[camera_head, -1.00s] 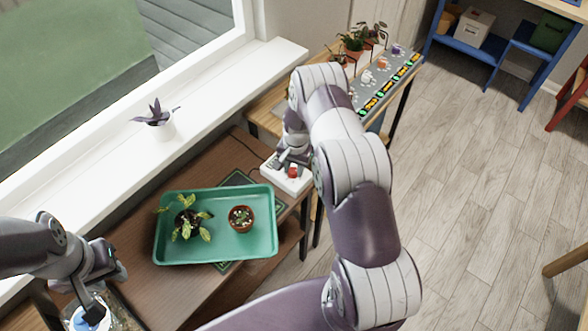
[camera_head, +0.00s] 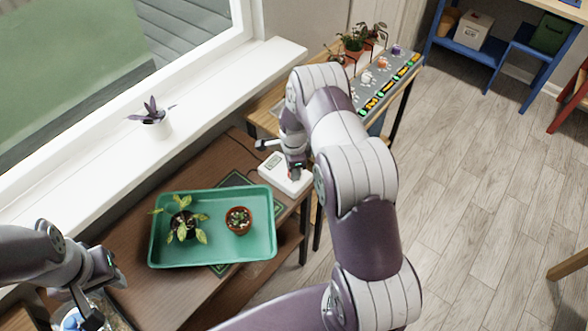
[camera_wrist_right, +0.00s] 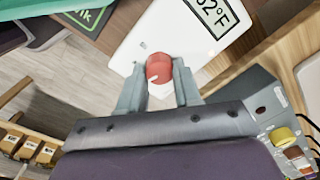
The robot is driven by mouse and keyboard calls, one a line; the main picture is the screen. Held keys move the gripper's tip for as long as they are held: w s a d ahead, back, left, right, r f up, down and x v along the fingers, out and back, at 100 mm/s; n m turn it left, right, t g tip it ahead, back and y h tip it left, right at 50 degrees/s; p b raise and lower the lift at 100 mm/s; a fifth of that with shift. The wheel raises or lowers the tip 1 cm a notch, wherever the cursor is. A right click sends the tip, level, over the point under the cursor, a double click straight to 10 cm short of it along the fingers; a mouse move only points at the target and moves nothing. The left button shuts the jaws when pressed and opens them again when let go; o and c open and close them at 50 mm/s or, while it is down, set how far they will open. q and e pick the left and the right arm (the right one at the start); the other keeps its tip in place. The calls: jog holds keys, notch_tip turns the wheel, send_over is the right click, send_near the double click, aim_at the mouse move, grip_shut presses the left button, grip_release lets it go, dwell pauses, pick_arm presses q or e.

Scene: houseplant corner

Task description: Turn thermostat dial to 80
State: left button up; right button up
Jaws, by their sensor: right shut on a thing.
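The thermostat is a white box (camera_head: 271,172) on the brown table, near its right edge, and it shows large in the right wrist view (camera_wrist_right: 190,32). Its display (camera_wrist_right: 217,14) is partly cut off by the frame; a 2 and °F can be read, the leading digit is unclear. The round red dial (camera_wrist_right: 159,66) has a pale mark at its lower side. My right gripper (camera_head: 294,170) is over the thermostat, with its two fingers shut on either side of the dial. My left gripper (camera_head: 98,295) is at lower left; its jaw state is unclear.
A green tray (camera_head: 214,262) with two potted plants is left of the thermostat. A small potted plant (camera_head: 155,124) stands on the windowsill. A grey panel with coloured knobs (camera_head: 390,80) lies behind. A box with yellow and orange knobs (camera_wrist_right: 274,121) shows beside the gripper.

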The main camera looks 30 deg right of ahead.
jog(key=m+b, duration=0.1)
jog(key=m, duration=0.3)
jog(key=shift+a+m, duration=0.15)
jog(key=shift+m, duration=0.25)
jog(key=shift+m+b, duration=0.4)
jog(key=shift+m, duration=0.4)
jog(key=shift+r, duration=0.1)
jog(key=o, duration=1.1)
jog(key=shift+w, duration=0.1)
jog(key=shift+c, duration=0.2)
jog(key=shift+a, duration=0.15)
